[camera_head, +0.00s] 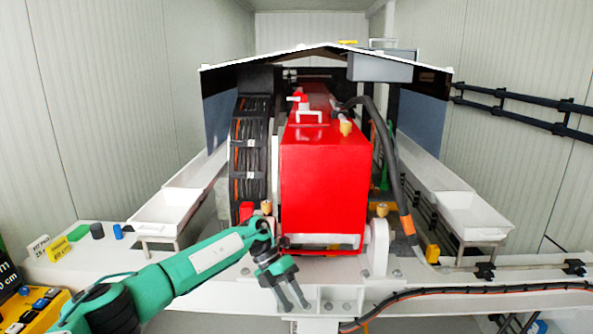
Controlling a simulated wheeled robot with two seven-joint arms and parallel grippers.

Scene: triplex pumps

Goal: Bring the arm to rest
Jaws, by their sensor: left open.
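My left arm, green with dark joints, comes in from the lower left in the head view. My left gripper (293,304) is open and empty, with its grey fingers pointing down. It is in front of the white base frame (200,268), below the red pump housing (323,190). I cannot tell whether the fingers touch the frame. My right gripper and right arm are not in view.
White trays stand at left (165,210) and right (474,214). A yellow box with buttons (35,310) is at lower left. A black hose (470,291) runs along the front right. Small coloured blocks lie on the frame's left end.

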